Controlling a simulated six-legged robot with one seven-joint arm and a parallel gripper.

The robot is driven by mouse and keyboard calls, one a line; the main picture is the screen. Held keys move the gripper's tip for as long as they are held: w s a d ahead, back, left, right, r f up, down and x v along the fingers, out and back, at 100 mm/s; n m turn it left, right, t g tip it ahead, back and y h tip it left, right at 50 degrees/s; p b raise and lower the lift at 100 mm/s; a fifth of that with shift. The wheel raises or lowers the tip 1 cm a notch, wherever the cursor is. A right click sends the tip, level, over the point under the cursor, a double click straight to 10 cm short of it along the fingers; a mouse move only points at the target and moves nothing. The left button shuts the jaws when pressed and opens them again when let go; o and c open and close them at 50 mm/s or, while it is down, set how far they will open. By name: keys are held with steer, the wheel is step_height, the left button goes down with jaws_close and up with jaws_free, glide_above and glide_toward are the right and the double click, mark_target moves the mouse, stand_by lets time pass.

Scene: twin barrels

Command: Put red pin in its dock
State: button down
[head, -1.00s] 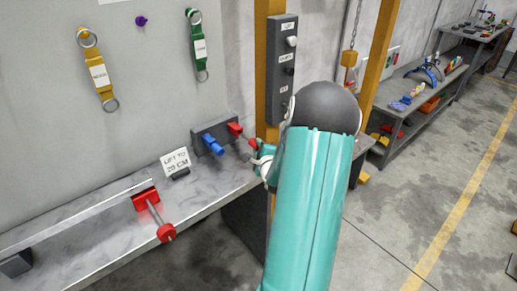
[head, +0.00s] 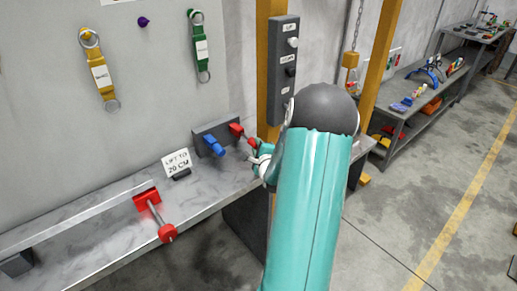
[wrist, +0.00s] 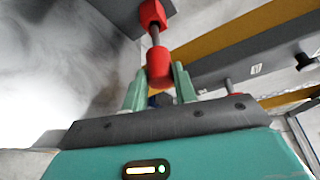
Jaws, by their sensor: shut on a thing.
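My gripper (head: 257,152) is at the right end of the grey block on the bench. In the wrist view, its fingers (wrist: 159,88) are shut on the red cylindrical handle of the red pin (wrist: 160,65). A grey shaft runs from the handle to a red barrel (wrist: 152,13); the shaft's tip is hidden. In the head view, the red barrel (head: 236,129) sits on the grey block beside a blue one (head: 214,145), and the pin's handle (head: 253,143) is partly covered by my gripper. Whether the shaft is inside the barrel is unclear.
A red block with a rod and red knob (head: 154,214) stands at the bench's front edge, left. A "lift to 20 cm" sign (head: 177,162) is left of the grey block. An orange post (head: 270,70) with a switch panel (head: 284,70) rises close behind my gripper.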

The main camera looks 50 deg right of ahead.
mark_target(249, 142)
steer(key=shift+w+d, duration=0.2)
steer(key=shift+w, duration=0.7)
steer(key=shift+w+d, duration=0.2)
steer(key=shift+w, duration=0.65)
steer(key=shift+w+d, duration=0.2)
steer(key=shift+w, duration=0.7)
steer(key=c, duration=1)
jaws_free()
steer(key=shift+c, duration=0.2)
steer(key=v, duration=1.3)
steer(key=shift+s+a, duration=0.25)
steer(key=shift+s, duration=0.05)
steer(key=shift+r, duration=0.1)
